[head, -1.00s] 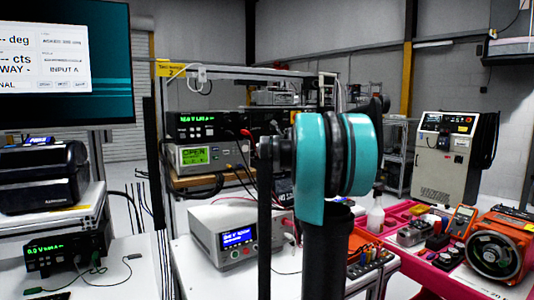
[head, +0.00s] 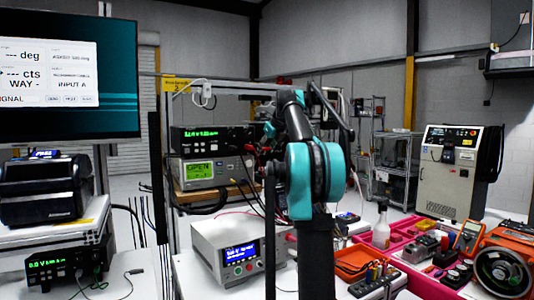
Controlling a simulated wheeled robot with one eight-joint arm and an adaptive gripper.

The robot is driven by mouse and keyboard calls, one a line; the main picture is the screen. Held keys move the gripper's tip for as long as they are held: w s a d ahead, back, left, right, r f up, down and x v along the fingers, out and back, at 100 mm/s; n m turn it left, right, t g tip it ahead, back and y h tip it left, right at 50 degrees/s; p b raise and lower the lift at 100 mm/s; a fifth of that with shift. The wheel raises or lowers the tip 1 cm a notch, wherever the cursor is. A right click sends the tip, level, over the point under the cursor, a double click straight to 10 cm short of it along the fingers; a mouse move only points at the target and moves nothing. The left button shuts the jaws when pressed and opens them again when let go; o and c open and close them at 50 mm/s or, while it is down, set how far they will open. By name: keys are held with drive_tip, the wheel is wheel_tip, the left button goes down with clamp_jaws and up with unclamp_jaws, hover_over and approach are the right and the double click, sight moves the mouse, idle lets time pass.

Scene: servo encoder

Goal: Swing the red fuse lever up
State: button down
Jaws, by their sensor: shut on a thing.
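My arm (head: 315,180), with teal and black joints, rises in the middle of the head view and reaches away from me toward the equipment rack. Its far end is hidden behind its own links, so I cannot see my gripper's fingers or what is between them. I cannot make out the red fuse lever; the part of the rack behind my arm is covered. Small red spots show beside the arm near the rack, too small to identify.
A rack holds a green-display supply (head: 212,139) and a meter (head: 205,173). A white bench supply (head: 225,250) stands left of my arm. At right are an orange tray (head: 352,262), a spray bottle (head: 381,228) and an orange machine (head: 503,262). A monitor (head: 70,75) hangs at left.

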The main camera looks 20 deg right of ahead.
drive_tip(key=shift+w+r, duration=0.3)
drive_tip(key=shift+w, duration=0.05)
idle(0.4)
drive_tip(key=c, duration=0.8)
unclamp_jaws()
drive_tip(key=shift+c, duration=0.2)
drive_tip(key=v, duration=1.2)
drive_tip(key=shift+f, duration=0.15)
